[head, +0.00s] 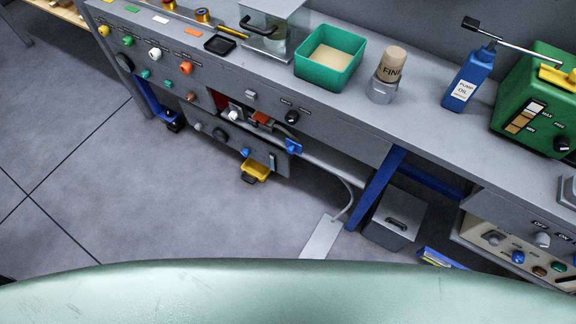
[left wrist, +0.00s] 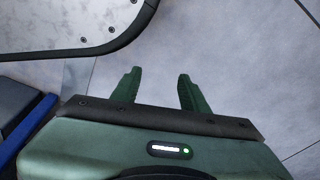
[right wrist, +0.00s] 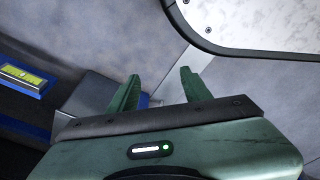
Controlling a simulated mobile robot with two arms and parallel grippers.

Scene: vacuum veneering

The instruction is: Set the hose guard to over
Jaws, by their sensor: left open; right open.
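I cannot tell for certain which part is the hose guard. In the head view a grey hose (head: 325,168) runs from the control panels under the bench down to a flat grey plate (head: 322,238) on the floor. Near its upper end are a small orange-red part (head: 261,118) and a blue part (head: 293,146). A yellow part (head: 256,171) hangs below the lower panel (head: 225,138). My left gripper (left wrist: 158,76) is open and empty above the floor. My right gripper (right wrist: 160,76) is open and empty. Neither gripper shows in the head view.
On the grey bench (head: 430,122) stand a green tray (head: 330,55), a cup with a jar (head: 386,75), a blue pump oil bottle (head: 468,80) and a green pump (head: 535,100). A blue leg (head: 375,188) and a grey lidded bin (head: 394,215) stand below. The floor at left is clear.

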